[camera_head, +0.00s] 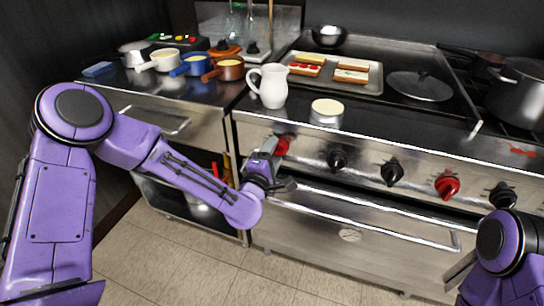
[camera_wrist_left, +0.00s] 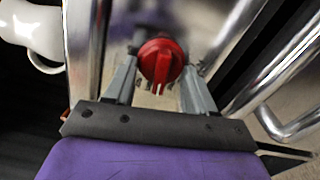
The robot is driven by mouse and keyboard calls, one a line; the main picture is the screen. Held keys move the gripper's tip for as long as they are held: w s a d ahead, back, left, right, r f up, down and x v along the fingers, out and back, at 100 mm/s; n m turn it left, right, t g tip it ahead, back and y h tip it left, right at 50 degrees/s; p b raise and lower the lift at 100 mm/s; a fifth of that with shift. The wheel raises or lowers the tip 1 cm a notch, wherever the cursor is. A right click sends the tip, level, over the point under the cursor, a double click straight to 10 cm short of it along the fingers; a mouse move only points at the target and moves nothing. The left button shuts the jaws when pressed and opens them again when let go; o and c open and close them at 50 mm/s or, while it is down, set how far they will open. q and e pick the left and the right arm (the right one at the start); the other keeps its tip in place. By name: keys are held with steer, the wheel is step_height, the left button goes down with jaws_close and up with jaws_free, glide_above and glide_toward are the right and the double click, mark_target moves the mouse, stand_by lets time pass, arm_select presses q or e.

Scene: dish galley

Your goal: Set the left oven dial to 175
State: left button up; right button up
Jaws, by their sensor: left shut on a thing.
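The left oven dial (camera_head: 282,145) is a red knob at the left end of the steel oven front, partly hidden behind my left gripper in the head view. In the left wrist view the red dial (camera_wrist_left: 160,60) sits between the two grey fingers, with a pale mark on its grip bar pointing toward the bottom of that picture. My left gripper (camera_wrist_left: 161,68) is shut on this dial. It also shows in the head view (camera_head: 279,163) against the oven front. Dial numbers are not readable.
Black knobs (camera_head: 337,159) and a second red knob (camera_head: 447,185) line the panel to the right. The oven door handle (camera_head: 365,224) runs below. A white pitcher (camera_head: 270,86) and a small tin (camera_head: 326,112) stand above the panel. The floor in front is clear.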

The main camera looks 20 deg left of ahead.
arm_select(q)
steer(key=shift+n+b, duration=0.35)
steer(key=shift+n, duration=0.75)
steer(key=o, duration=1)
steer(key=s+b, duration=0.1)
steer(key=s, duration=0.9)
steer(key=shift+s+a, duration=0.15)
steer(key=shift+s, duration=0.1)
